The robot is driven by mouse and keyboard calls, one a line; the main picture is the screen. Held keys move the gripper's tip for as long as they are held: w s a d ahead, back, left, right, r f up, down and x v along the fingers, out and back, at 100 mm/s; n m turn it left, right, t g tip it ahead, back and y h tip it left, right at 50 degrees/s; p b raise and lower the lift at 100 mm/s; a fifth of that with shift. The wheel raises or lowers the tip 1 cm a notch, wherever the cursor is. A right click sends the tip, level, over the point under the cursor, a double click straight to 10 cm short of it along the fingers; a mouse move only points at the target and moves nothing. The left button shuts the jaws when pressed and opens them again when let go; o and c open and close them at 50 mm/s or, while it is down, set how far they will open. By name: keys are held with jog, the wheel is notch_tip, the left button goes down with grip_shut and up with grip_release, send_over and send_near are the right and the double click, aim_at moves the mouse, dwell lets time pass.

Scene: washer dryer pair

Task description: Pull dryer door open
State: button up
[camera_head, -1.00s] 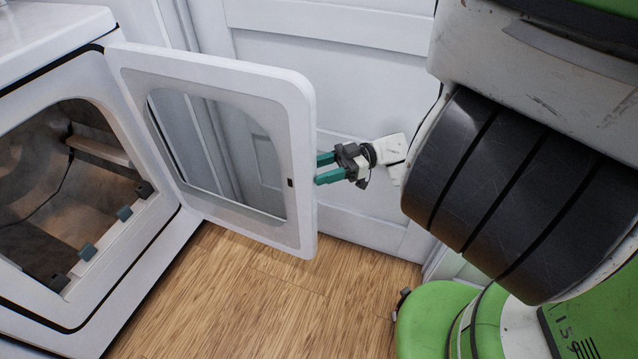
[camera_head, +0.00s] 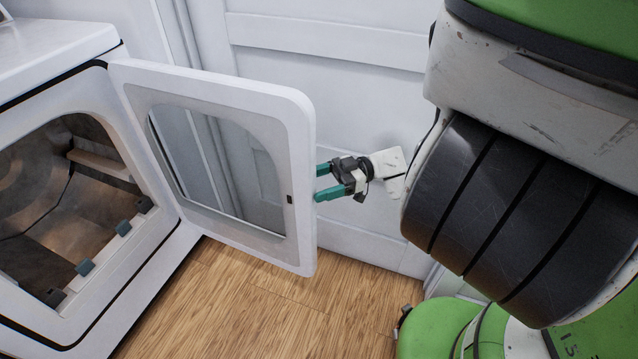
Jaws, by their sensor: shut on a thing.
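The dryer (camera_head: 150,258) stands at the left with its drum opening (camera_head: 50,215) in view. Its white door (camera_head: 215,90), with a clear window (camera_head: 215,165), is swung wide open toward the right. My gripper (camera_head: 325,182) is at the door's free right edge, its teal fingers pointing left. The fingertips are partly hidden at the door's edge, and the gripper is shut on the door there. My arm reaches in from the right.
A white panelled wall (camera_head: 340,80) stands close behind the door and my gripper. The wooden floor (camera_head: 250,315) in front of the dryer is clear. The dryer's top (camera_head: 60,45) is at the upper left.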

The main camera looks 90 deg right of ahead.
jog(key=shift+w+d+r, duration=0.15)
jog(key=shift+w, duration=0.05)
jog(key=shift+c, duration=0.2)
notch_tip(320, 180, up, 4)
jog(key=p, duration=0.3)
jog(key=shift+f, duration=0.25)
jog(key=shift+c, duration=0.7)
jog(key=s+a+r+p, duration=0.1)
jog(key=r+p, duration=0.1)
jog(key=s+a+r+p, duration=0.1)
jog(key=r+p, duration=0.1)
jog(key=p, duration=0.1)
jog(key=s+a+r+p, duration=0.1)
jog(key=s+r+p, duration=0.1)
jog(key=shift+a+p, duration=0.25)
jog(key=shift+p, duration=0.1)
jog(key=c, duration=0.3)
jog(key=shift+s+a+r+p, duration=0.55)
jog(key=shift+s+a+p, duration=0.45)
jog(key=shift+s, duration=0.2)
jog(key=shift+s+a+r+p, duration=0.5)
jog(key=shift+s+a+p, duration=0.45)
jog(key=shift+s, duration=0.25)
jog(key=shift+s+a+r+p, duration=0.55)
jog(key=shift+s+a+p, duration=0.45)
jog(key=shift+s, duration=0.2)
jog(key=shift+c, duration=0.2)
jog(key=shift+w, duration=0.1)
